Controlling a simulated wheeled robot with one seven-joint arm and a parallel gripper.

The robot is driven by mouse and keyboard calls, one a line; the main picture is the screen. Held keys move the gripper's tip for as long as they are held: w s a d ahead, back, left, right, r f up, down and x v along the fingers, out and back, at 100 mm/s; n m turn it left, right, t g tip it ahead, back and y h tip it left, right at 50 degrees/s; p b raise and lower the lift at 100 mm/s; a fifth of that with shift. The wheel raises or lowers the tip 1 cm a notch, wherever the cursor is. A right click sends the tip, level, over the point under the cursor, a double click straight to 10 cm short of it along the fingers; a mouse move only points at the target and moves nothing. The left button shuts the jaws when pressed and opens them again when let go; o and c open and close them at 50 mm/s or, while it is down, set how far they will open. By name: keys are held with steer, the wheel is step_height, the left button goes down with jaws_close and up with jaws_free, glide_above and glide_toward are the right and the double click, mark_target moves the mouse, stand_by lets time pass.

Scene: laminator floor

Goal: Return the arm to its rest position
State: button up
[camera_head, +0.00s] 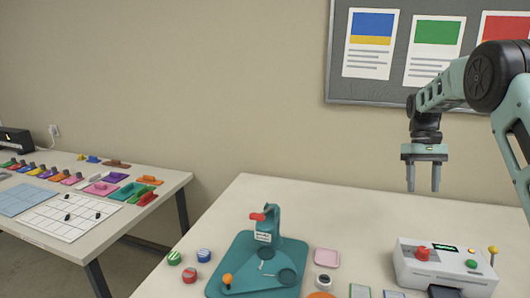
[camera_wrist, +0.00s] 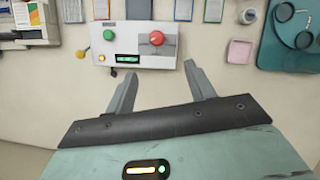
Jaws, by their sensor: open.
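My arm reaches in from the right in the head view. My gripper (camera_head: 423,178) hangs above the right-hand table, pointing down, with its two fingers apart and nothing between them. It also shows in the wrist view (camera_wrist: 161,85), where both fingers are spread and empty. A white control box (camera_head: 445,265) with a red button, a green button and a lit display stands on the table below the gripper. In the wrist view the control box (camera_wrist: 132,52) lies just beyond the fingertips, and the gripper does not appear to touch it.
A teal base with a press-like device (camera_head: 262,262) stands on the table (camera_head: 345,215). Small round pieces (camera_head: 189,275) and a pink tray (camera_head: 327,257) are near it. A second table (camera_head: 120,215) at left holds colourful pieces. A notice board (camera_head: 400,88) hangs behind my arm.

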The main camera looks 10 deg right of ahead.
steer(key=s+a+r+n+t, duration=0.1)
steer(key=s+a+n, duration=0.35)
steer(key=a, duration=1.05)
steer(key=s+a+r+n+t, duration=0.15)
steer(key=s+a, duration=0.55)
steer(key=a, duration=0.9)
steer(key=s+a+f+n+t, duration=0.1)
steer(key=s+a+f+n, duration=0.1)
steer(key=s, duration=0.9)
steer(key=s+a+f+n+t, duration=0.1)
steer(key=s+a, duration=0.4)
steer(key=s, duration=0.5)
steer(key=shift+s+a+f+n, duration=0.2)
steer(key=shift+s+f+n, duration=0.15)
steer(key=shift+f+n, duration=0.2)
